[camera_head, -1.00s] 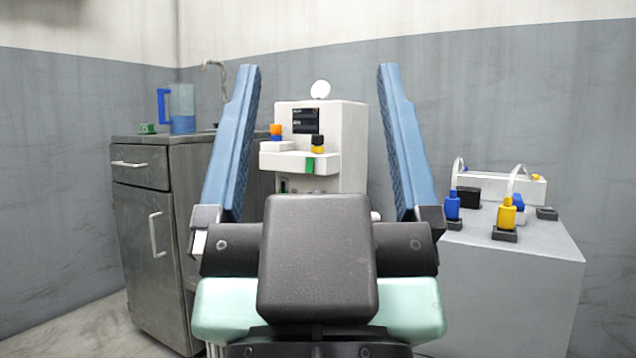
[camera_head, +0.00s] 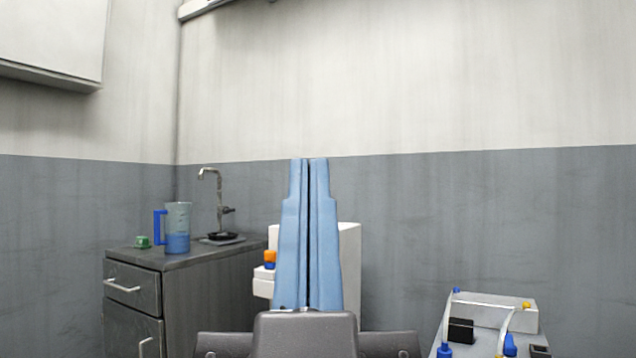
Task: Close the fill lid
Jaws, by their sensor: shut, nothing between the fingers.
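The white machine (camera_head: 348,265) stands straight ahead against the wall, mostly hidden behind my gripper. No fill lid shows; the machine's top middle is covered by my fingers. My gripper (camera_head: 309,168) is in the middle of the view, pointing up, with its two long blue fingers together and empty. I cannot tell the gap between it and the machine.
A metal cabinet (camera_head: 215,265) at left carries a blue-handled jug (camera_head: 178,230) of blue liquid, a tap (camera_head: 215,195) and a small green item (camera_head: 142,242). An orange-capped blue bottle (camera_head: 270,258) is at the machine's left. A white tubed unit (camera_head: 490,312) stands at right.

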